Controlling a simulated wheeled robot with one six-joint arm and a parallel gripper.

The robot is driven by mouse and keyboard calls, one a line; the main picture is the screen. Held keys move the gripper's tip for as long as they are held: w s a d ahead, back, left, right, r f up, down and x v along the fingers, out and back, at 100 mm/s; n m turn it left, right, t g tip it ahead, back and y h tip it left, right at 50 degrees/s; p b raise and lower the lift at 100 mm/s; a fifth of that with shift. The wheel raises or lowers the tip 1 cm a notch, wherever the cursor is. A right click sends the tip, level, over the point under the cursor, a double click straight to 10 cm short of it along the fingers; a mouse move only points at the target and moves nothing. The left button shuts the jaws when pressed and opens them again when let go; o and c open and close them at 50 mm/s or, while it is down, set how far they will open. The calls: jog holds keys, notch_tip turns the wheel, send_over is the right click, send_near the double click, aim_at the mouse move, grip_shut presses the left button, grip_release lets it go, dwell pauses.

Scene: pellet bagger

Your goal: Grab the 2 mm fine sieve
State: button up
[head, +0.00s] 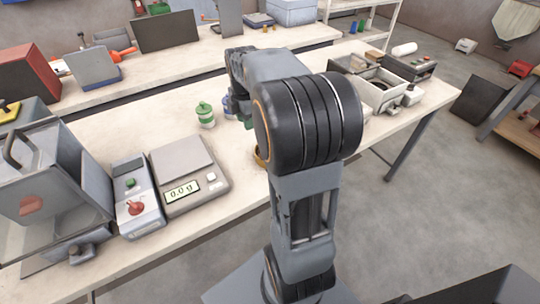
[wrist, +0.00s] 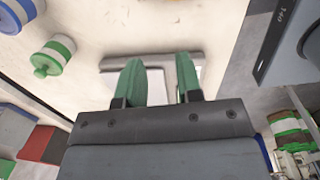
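I cannot pick out the 2 mm fine sieve with certainty in either view. A yellow-orange round rim (head: 260,156) shows on the bench beside my arm, mostly hidden by it; an orange edge (wrist: 196,2) also shows at the top of the wrist view. I cannot tell if either is the sieve. My gripper (wrist: 159,64) shows two green fingers, apart with nothing between them, over a pale flat object (wrist: 152,62) on the bench.
A green-and-white jar (head: 205,115) stands on the bench, with a blue one (wrist: 19,12) near it. A scale (head: 187,170) reading 0.0 g and a control box (head: 138,196) sit left of my arm. Grey trays (head: 382,92) stand at right.

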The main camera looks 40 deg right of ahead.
jog(key=d+f+n, duration=0.1)
jog(key=f, duration=0.2)
jog(key=w+d+f+n, duration=0.1)
jog(key=d+f+n, duration=0.1)
jog(key=f, duration=0.1)
jog(key=w+d+f+n, duration=0.1)
jog(key=d+f, duration=0.1)
jog(key=f, duration=0.2)
jog(key=shift+d+n+g, duration=0.1)
jog(key=shift+n+g, duration=0.2)
jog(key=shift+g, duration=0.1)
jog(key=shift+f, duration=2.7)
grip_shut()
